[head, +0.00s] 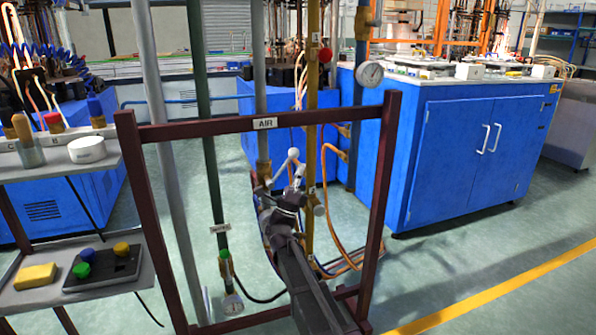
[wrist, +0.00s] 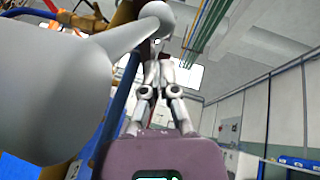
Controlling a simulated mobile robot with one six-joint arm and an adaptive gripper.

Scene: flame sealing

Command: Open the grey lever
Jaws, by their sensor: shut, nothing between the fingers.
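The grey lever (head: 281,168) sits on the valve of the grey pipe labelled AIR. It slants up to the right and ends in a pale ball knob (head: 293,154). In the wrist view the lever (wrist: 60,95) looms large at the left, its ball knob (wrist: 156,15) at the top. My gripper (head: 298,170) is just right of and below the knob. In the wrist view its fingers (wrist: 166,62) are together and empty, their tips just below the knob. I cannot tell whether they touch it.
A dark red frame (head: 200,130) surrounds the grey, green and yellow pipes. The yellow pipe (head: 312,110) stands close behind my gripper. A pressure gauge (head: 370,73) is at upper right. Shelves (head: 50,170) stand at left, blue cabinets (head: 470,150) behind right. The floor at right is clear.

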